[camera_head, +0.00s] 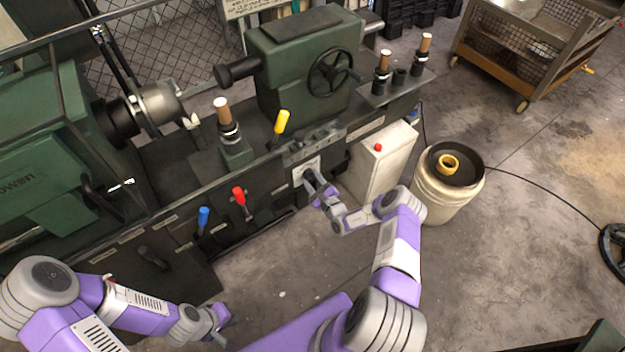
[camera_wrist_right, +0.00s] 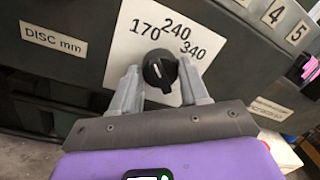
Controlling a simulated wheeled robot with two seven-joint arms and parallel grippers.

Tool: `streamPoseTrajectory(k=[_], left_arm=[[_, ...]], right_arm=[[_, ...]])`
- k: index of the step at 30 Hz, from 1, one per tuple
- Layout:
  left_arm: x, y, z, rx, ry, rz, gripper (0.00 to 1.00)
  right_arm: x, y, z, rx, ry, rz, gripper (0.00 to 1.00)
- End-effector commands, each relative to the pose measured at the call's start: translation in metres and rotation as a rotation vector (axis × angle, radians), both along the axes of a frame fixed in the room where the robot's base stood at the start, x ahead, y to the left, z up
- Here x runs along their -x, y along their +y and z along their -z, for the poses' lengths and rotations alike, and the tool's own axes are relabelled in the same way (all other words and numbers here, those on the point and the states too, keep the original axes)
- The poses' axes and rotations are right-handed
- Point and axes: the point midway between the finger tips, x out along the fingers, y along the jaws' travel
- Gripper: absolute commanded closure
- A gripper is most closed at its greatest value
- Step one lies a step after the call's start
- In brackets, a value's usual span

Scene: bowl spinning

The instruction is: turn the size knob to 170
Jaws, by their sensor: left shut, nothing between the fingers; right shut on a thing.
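The size knob (camera_wrist_right: 160,70) is a black round knob on a white plate (camera_wrist_right: 125,50) marked 170, 240 and 340, beside a "DISC mm" label. It has a small pale mark on its left part; I cannot tell exactly which number it points at. My right gripper (camera_wrist_right: 158,88) is shut on the knob, one finger on each side of it. In the head view, my right gripper (camera_head: 314,184) is at the white plate on the machine's front, and it hides the knob there. My left gripper (camera_head: 222,322) is shut and empty, low over the floor.
The green spinning machine (camera_head: 305,50) has a yellow lever (camera_head: 281,121), a red lever (camera_head: 239,195) and a blue lever (camera_head: 203,215) along its front. A white box (camera_head: 382,160) and a bucket (camera_head: 448,190) stand right of my right gripper.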

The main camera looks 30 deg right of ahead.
Motion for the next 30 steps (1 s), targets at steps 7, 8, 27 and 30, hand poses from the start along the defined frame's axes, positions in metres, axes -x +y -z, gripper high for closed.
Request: streamPoseTrajectory(k=[7,8,27,30], left_arm=[[0.0,0.0,0.0,0.0,0.0,0.0,1.0],[0.0,0.0,0.0,0.0,0.0,0.0,1.0],[0.0,0.0,-0.019,0.0,0.0,0.0,1.0],[0.0,0.0,-0.021,0.0,0.0,0.0,1.0]], right_arm=[[0.001,0.0,0.001,0.001,0.002,0.0,0.3],[0.001,0.0,0.001,0.001,0.002,0.0,0.3],[0.059,-0.002,0.002,-0.001,0.004,0.001,0.3],[0.07,-0.002,0.004,-0.001,0.004,0.001,0.3]])
